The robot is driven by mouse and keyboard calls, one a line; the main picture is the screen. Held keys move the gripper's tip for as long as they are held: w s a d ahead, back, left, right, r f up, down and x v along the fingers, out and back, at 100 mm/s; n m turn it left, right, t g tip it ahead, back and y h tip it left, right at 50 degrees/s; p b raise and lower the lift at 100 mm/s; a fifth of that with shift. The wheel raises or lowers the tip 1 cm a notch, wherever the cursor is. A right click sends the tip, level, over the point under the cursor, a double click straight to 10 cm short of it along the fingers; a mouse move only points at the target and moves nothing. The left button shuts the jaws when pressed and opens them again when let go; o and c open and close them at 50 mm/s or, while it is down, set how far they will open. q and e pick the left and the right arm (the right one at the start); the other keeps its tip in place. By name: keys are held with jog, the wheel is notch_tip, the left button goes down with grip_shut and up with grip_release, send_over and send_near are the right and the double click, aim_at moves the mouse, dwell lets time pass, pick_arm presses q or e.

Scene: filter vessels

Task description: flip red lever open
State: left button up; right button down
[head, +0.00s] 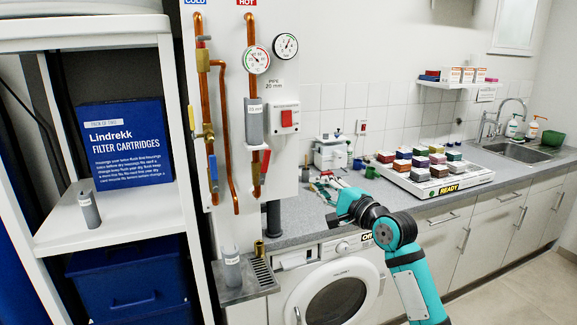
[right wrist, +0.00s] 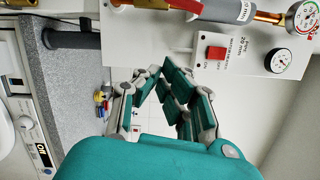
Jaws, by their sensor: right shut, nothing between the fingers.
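A red lever (head: 265,166) sits on the hot copper pipe, just below a grey filter vessel (head: 253,122). It hangs roughly along the pipe, slightly tilted. In the right wrist view the red lever (right wrist: 186,5) shows at the top edge, partly cut off. My right gripper (head: 328,188) is over the worktop, to the right of and a little below the lever, apart from it. In the right wrist view its fingers (right wrist: 162,72) come together at the tips, with nothing between them. My left gripper is not in view.
A red switch (head: 287,118) and gauges (head: 257,60) are on the wall panel. A blue lever (head: 213,172) and a yellow handle (head: 206,132) are on the cold pipe. A shelf unit (head: 105,225) stands left. A tray of coloured blocks (head: 440,187) is on the worktop.

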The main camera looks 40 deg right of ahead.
aim_at(265, 166)
jog(key=w+a+r+p, duration=0.1)
jog(key=w+a+p, duration=0.1)
jog(key=w, duration=0.3)
jog(key=w+a+r+p, duration=0.1)
jog(key=w+a+p, duration=0.1)
jog(key=w, duration=0.3)
jog(key=shift+w+r+p, duration=0.3)
jog(key=shift+p, duration=0.35)
